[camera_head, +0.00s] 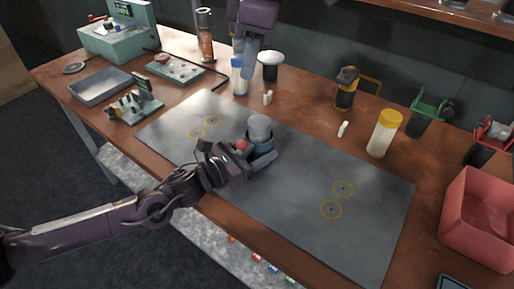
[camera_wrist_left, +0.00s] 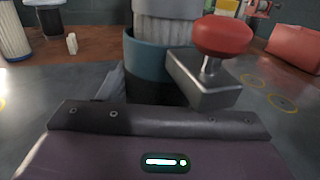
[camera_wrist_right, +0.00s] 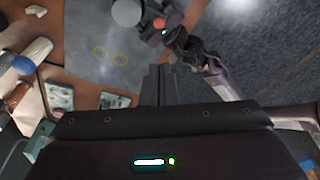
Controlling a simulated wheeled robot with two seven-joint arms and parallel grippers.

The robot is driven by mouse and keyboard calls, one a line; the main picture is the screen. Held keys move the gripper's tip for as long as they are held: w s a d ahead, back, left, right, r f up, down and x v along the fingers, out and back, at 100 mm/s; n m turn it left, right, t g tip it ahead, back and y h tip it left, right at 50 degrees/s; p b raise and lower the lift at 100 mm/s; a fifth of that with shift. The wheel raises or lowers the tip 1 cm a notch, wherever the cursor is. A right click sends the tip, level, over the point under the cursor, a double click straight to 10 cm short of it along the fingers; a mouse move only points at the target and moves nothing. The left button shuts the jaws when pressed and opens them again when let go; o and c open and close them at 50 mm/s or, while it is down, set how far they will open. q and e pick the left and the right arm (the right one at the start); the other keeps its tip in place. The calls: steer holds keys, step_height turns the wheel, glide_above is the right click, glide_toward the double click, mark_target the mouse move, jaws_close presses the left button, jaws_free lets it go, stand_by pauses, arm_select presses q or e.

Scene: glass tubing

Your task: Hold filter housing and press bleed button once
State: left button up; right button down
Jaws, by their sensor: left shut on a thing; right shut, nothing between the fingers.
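The filter housing (camera_head: 261,142) stands upright on the grey mat, with a dark blue body and a pale ribbed top. In the left wrist view the housing (camera_wrist_left: 146,55) is right in front of the palm, with a red mushroom-shaped bleed button (camera_wrist_left: 222,36) on a metal block at its side. The button (camera_head: 241,146) also shows in the head view. My left gripper (camera_head: 264,158) is shut around the housing's lower body; its fingertips are partly hidden. My right gripper (camera_head: 245,65) is shut and empty, raised beyond the mat, apart from the housing and button.
The grey mat (camera_head: 290,205) has yellow ring marks and is otherwise clear. Behind it stand a blue-capped white cylinder (camera_head: 239,80), a yellow-lidded jar (camera_head: 384,134) and small white pieces. A red bin (camera_head: 478,222) is at right; a metal tray (camera_head: 99,87) is at left.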

steer(key=shift+d+r, duration=0.15)
steer(key=shift+r, duration=0.7)
steer(key=shift+d+r, duration=0.15)
steer(key=shift+r, duration=0.7)
arm_select(q)
steer(key=o, duration=1.1)
steer(key=shift+o, duration=0.2)
steer(key=shift+a, duration=0.1)
steer(key=v, duration=1.1)
steer(key=shift+s+a, duration=0.3)
